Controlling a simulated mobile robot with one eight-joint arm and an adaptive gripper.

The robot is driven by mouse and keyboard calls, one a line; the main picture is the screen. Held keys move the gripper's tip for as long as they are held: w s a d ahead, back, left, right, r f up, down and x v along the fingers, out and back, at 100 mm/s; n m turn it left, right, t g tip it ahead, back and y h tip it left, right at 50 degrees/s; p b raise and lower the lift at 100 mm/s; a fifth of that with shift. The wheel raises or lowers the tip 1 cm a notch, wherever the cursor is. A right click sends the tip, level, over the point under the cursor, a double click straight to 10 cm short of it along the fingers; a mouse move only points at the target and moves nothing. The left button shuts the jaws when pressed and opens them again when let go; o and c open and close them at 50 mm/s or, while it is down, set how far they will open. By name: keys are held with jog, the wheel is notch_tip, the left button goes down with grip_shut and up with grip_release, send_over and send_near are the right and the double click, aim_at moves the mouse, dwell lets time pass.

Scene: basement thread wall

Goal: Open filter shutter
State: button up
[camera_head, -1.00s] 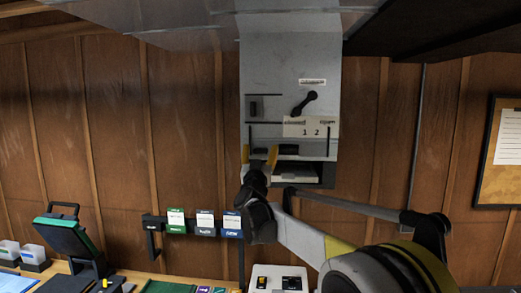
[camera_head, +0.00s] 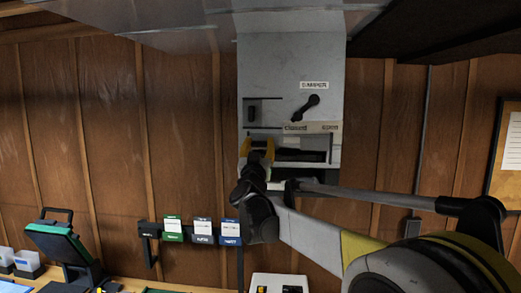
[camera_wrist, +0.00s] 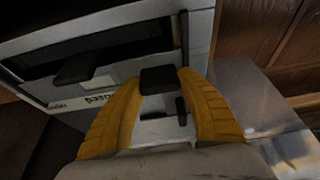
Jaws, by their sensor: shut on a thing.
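A grey wall cabinet (camera_head: 280,70) holds the filter shutter area, low on its front. A pale strip (camera_head: 312,128) with small lettering runs above a wide dark opening (camera_head: 302,150). My gripper (camera_head: 256,148) is at the lower left of this front, beside the opening. In the wrist view its yellow fingers stand either side of a small dark handle (camera_wrist: 158,79) and are shut on it. The wrist view also shows the dark opening (camera_wrist: 110,48) and a dark tab (camera_wrist: 86,67). My fingers and arm hide part of the lower front.
A black lever (camera_head: 306,108) sits under a damper label (camera_head: 314,85). A dark ledge (camera_head: 430,35) hangs at the upper right. A rack with several labelled cards (camera_head: 202,231) is on the wooden wall at left. A cork board (camera_head: 507,190) hangs at right.

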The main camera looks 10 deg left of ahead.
jog(key=o, duration=1.4)
jog(key=shift+o, duration=0.2)
jog(key=v, duration=1.2)
